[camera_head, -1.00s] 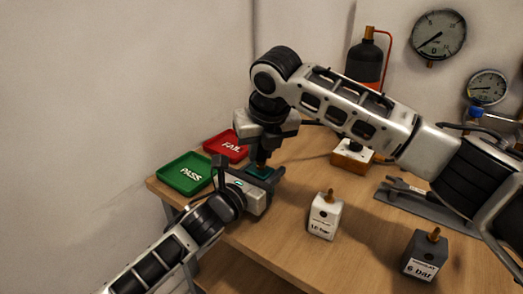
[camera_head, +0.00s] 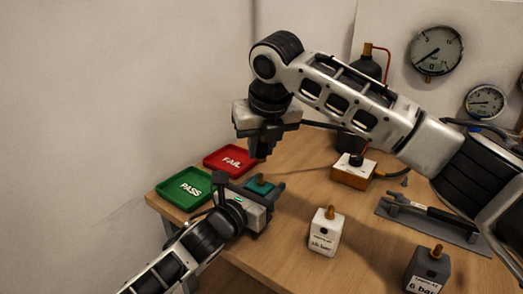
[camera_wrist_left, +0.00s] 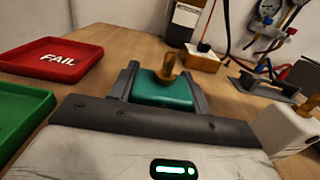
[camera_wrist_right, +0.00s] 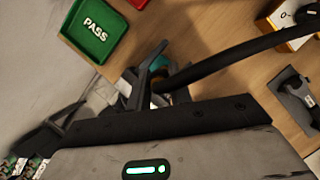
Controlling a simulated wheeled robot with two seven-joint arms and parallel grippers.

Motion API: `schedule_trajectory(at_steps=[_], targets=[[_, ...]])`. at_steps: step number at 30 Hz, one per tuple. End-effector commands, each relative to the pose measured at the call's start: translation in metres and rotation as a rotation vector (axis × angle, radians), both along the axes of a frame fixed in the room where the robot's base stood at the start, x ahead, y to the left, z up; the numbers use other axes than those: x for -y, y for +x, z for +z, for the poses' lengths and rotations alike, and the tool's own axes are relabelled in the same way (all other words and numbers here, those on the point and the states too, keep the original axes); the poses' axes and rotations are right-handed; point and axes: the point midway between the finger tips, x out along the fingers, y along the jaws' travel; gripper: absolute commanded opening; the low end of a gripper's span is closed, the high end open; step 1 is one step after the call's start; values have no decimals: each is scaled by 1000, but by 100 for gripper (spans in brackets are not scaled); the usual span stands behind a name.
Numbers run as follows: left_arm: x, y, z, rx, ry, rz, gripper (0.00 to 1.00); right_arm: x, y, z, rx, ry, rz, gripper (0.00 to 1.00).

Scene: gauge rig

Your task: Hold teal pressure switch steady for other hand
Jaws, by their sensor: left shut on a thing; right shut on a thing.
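The teal pressure switch (camera_head: 259,186) has a brass fitting on top and sits between the fingers of my left gripper (camera_head: 264,190), low over the bench's left part. In the left wrist view the teal switch (camera_wrist_left: 160,88) is upright, gripped from both sides, its brass fitting bare. My right gripper (camera_head: 262,153) is above it, pointing down, shut on the end of a black hose (camera_head: 318,124). In the right wrist view the hose (camera_wrist_right: 225,60) runs off to the upper right, and a bit of the teal switch (camera_wrist_right: 158,63) shows behind the fingers.
A green PASS tray (camera_head: 184,205) and a red FAIL tray (camera_head: 218,163) lie left. A white block (camera_head: 325,232) and a dark 6 bar block (camera_head: 427,268) stand in front. An orange box (camera_head: 352,178) and a wrench on a grey mat (camera_head: 400,222) are right. Gauges (camera_head: 436,50) hang on the wall.

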Motion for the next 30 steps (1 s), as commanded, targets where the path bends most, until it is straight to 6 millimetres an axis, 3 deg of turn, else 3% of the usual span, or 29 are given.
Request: schedule_trajectory(at_steps=[7, 8, 10, 22, 30], targets=[[0, 0, -2, -4, 1, 1, 16, 0, 0, 2, 0, 1, 0, 0], [0, 0, -2, -4, 1, 1, 55, 0, 0, 2, 0, 1, 0, 0], [0, 0, -2, -4, 1, 1, 72, 0, 0, 2, 0, 1, 0, 0], [-6, -8, -2, -2, 3, 1, 72, 0, 0, 1, 0, 1, -1, 0], [-37, -52, -2, -3, 5, 1, 72, 0, 0, 1, 1, 2, -1, 0]])
